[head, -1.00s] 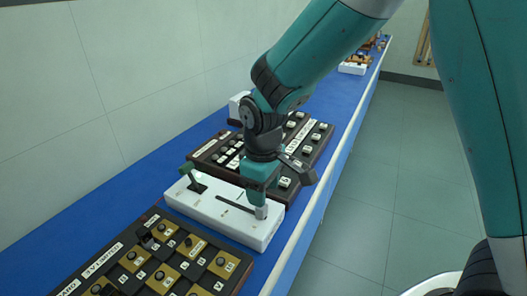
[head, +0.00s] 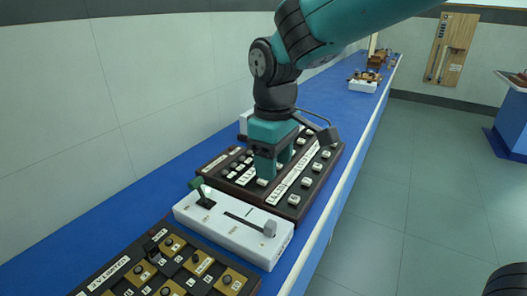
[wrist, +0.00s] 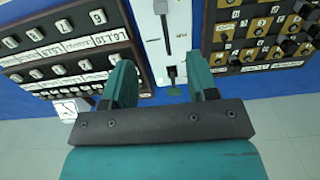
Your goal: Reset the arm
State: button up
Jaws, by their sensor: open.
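My gripper (head: 270,164) is open and empty in the head view. It hangs over the dark panel with white label keys (head: 318,182), behind the white slider box (head: 235,222). In the wrist view my gripper (wrist: 160,88) shows its two fingers apart, with nothing between them but the end of the white box (wrist: 168,35) beyond. The white box carries a grey slider knob (head: 270,229) at the right end of its slot and a green-tipped lever (head: 197,184) at its left end.
A dark panel with gold squares and knobs (head: 165,265) lies nearest on the blue bench (head: 130,208). Farther along the bench stand another white box (head: 362,86) and wooden pieces. A wooden board (head: 452,48) hangs on the far wall.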

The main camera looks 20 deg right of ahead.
jog(key=s+r+m+y, duration=0.1)
jog(key=s+y, duration=0.3)
jog(key=s, duration=1.5)
jog(key=shift+r+m, duration=0.25)
jog(key=shift+m, duration=0.05)
dwell(1.8)
